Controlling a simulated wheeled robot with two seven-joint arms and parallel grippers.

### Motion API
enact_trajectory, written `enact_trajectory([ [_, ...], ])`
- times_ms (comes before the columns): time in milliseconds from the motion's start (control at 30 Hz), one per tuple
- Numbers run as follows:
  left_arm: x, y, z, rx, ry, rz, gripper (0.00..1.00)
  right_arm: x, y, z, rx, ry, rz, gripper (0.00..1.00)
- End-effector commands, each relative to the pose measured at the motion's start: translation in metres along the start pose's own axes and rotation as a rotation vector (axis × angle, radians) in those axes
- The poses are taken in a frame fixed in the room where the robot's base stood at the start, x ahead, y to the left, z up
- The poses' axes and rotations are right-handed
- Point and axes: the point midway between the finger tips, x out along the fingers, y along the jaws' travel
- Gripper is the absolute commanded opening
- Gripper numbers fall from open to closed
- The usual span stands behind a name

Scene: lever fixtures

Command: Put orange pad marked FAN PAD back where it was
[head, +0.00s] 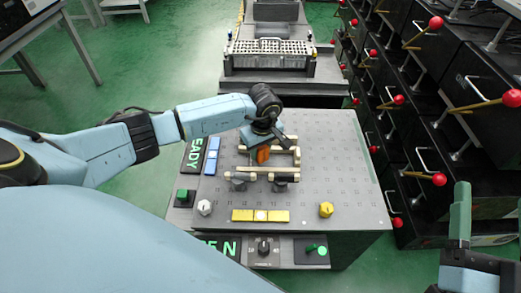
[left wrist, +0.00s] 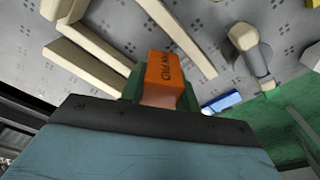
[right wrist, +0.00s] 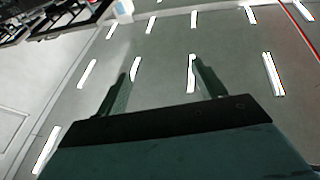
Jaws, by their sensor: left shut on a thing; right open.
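The orange pad marked FAN PAD (left wrist: 168,72) is between the fingers of my left gripper (left wrist: 160,92) in the left wrist view, its lettering facing the camera. In the head view the left gripper (head: 264,146) points down over the grey perforated board, with the orange pad (head: 263,154) just below it among cream bars (head: 268,169). I cannot tell whether the pad touches the board. My right gripper (right wrist: 160,85) is open and empty in the right wrist view, and its fingers (head: 461,212) show at the lower right of the head view, away from the board.
Black cabinets with red-balled levers (head: 438,179) line the right side. Green floor (head: 130,60) lies open at the left.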

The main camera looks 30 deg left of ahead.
Motion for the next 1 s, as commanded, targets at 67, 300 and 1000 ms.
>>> enact_trajectory([
  [67,0.000,0.000,0.000,0.000,0.000,0.000,0.10,0.000,0.000,0.000,0.000,-0.001,0.000,0.70],
  [300,0.003,0.000,0.000,0.000,0.000,0.001,0.10,0.000,-0.001,-0.005,0.001,0.043,-0.002,0.70],
  [1000,0.011,0.000,0.001,0.000,0.000,0.001,0.33,-0.003,-0.003,-0.022,0.005,0.175,-0.009,0.70],
])
